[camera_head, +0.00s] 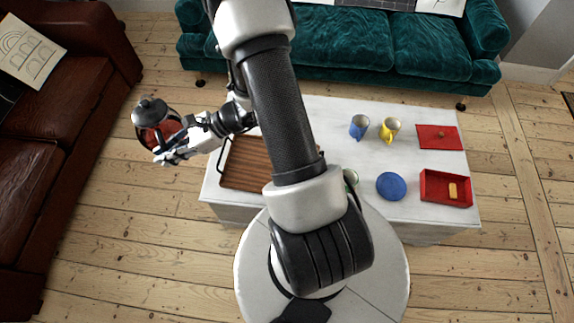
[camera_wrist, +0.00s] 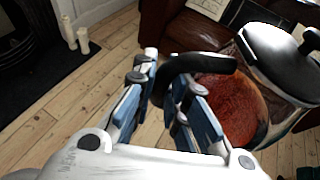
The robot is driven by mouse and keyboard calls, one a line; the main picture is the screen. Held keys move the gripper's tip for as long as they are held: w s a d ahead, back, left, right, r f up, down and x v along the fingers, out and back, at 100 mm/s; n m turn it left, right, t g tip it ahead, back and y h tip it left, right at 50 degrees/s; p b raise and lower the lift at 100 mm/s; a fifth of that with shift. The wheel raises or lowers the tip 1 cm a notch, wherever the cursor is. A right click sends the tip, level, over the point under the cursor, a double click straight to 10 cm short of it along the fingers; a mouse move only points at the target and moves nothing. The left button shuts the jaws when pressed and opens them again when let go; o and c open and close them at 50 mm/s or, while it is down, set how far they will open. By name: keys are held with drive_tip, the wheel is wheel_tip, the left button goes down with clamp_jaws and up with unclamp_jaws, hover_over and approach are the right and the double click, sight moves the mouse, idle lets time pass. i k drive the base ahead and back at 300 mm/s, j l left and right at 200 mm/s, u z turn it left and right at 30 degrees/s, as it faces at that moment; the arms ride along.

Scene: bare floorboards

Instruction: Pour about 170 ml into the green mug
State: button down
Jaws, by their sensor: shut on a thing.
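A glass pot (camera_head: 150,137) with a dark lid and red-brown liquid is at the left in the head view, over the floor beyond the table's left end. My gripper (camera_head: 166,156) is shut on the pot's black handle, and the pot looks roughly upright. In the wrist view the fingers (camera_wrist: 172,95) close around the handle, with the pot (camera_wrist: 238,110) to their right. A green-rimmed round thing, probably the green mug (camera_head: 351,177), shows beside my arm on the table; most of it is hidden behind the arm, so its contents cannot be seen.
The white table (camera_head: 325,113) holds a brown wooden tray (camera_head: 243,170), a blue mug (camera_head: 357,128), a yellow mug (camera_head: 390,131), a blue disc (camera_head: 391,186), a red flat piece (camera_head: 437,137) and a red box (camera_head: 432,193) with a yellow block. Sofas stand behind and at left.

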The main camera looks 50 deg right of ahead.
sight(353, 177)
drive_tip(key=i+j+z, duration=0.15)
drive_tip(key=z, duration=1.05)
drive_tip(key=i+j+z, duration=0.15)
drive_tip(key=j+z, duration=0.55)
drive_tip(key=i+j+z, duration=0.1)
drive_tip(key=j+z, duration=0.2)
drive_tip(key=j, duration=0.3)
drive_tip(key=j+z, duration=0.1)
drive_tip(key=j, duration=0.8)
drive_tip(key=j+z, duration=0.1)
drive_tip(key=j, duration=0.8)
drive_tip(key=k, duration=0.1)
